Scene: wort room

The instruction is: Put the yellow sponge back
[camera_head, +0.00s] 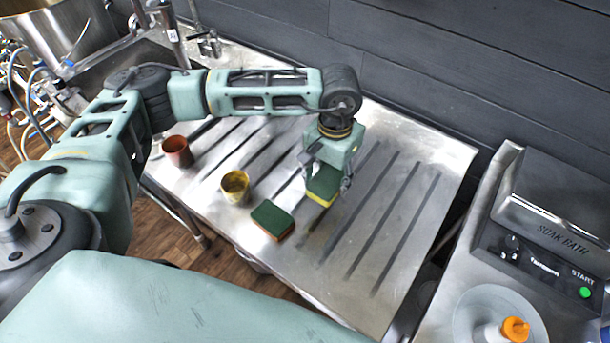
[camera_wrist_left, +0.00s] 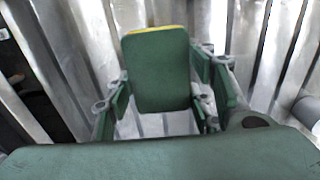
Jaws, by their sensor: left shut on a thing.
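The yellow sponge (camera_head: 322,198) has a dark green top and a yellow lower side. My left gripper (camera_head: 327,178) is shut on it, over the ribbed metal drainboard (camera_head: 415,165). In the left wrist view the sponge's green face (camera_wrist_left: 160,70) fills the space between the fingers (camera_wrist_left: 160,98), with a thin yellow edge at the top. I cannot tell whether the sponge touches the drainboard. A second sponge (camera_head: 272,220), green on top with an orange-brown side, lies on the drainboard to the lower left. My right gripper is not in view.
A yellow cup (camera_head: 235,186) and a reddish-brown cup (camera_head: 177,151) stand on the left part of the drainboard. The soak bath machine (camera_head: 545,230) stands at the right, with an orange-capped bottle (camera_head: 514,329) in front. A dark wall is behind. The drainboard's right part is clear.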

